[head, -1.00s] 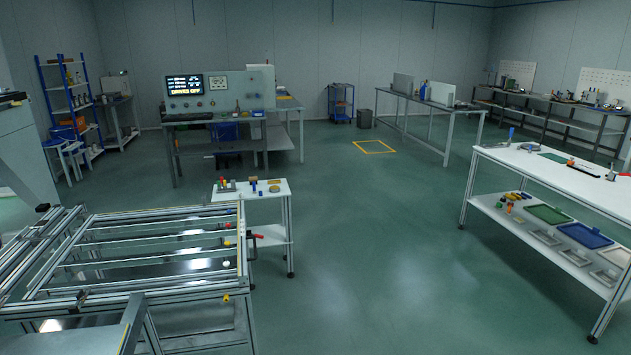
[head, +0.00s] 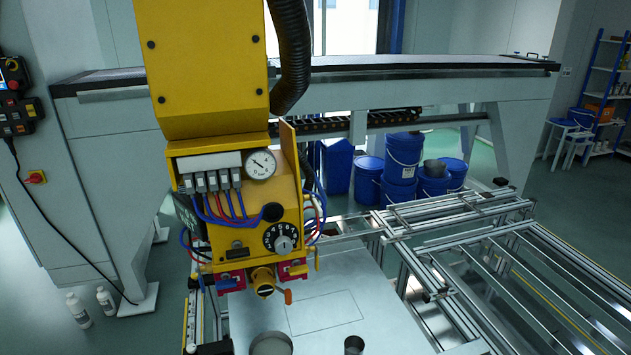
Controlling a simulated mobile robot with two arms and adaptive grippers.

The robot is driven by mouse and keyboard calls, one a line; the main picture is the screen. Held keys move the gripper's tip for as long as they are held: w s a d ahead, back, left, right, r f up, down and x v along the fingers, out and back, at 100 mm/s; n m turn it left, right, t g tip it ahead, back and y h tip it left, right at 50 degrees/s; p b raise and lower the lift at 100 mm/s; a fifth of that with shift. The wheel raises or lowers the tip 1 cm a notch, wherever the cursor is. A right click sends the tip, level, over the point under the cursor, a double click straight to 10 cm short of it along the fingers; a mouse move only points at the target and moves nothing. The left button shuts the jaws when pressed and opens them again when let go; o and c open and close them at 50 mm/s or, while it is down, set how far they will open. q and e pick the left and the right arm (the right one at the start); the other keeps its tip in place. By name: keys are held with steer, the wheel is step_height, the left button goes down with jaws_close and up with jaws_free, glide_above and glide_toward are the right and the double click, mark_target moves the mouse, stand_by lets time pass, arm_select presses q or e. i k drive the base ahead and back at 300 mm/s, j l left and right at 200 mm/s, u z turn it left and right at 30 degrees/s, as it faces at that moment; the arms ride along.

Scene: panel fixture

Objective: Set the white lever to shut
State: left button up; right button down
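I cannot make out a white lever in the head view. A yellow machine head (head: 208,70) hangs at the left of centre and carries a control block with a round gauge (head: 261,164) and a numbered dial (head: 281,239). Small red valve bodies (head: 231,282) sit along the lower edge of the block. A small orange handle (head: 287,296) and a yellow handle (head: 317,262) show there, too small to tell their settings. Neither of my grippers is in view.
A pale plate (head: 335,300) lies below the head, with a round metal dish (head: 271,344) and a small dark cup (head: 354,345) at its near edge. An aluminium frame (head: 470,260) stands at the right. Blue drums (head: 403,158) stand behind.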

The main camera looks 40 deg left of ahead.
mark_target(316, 204)
steer(key=i+u, duration=0.25)
steer(key=u, duration=0.2)
steer(key=i+l+u, duration=0.15)
steer(key=u, duration=0.3)
steer(key=i+l+u, duration=0.25)
steer(key=u, duration=0.2)
steer(key=i+l+u, duration=0.25)
steer(key=u, duration=0.25)
steer(key=i+l+u, duration=0.1)
steer(key=l+u, duration=0.35)
steer(key=j, duration=0.1)
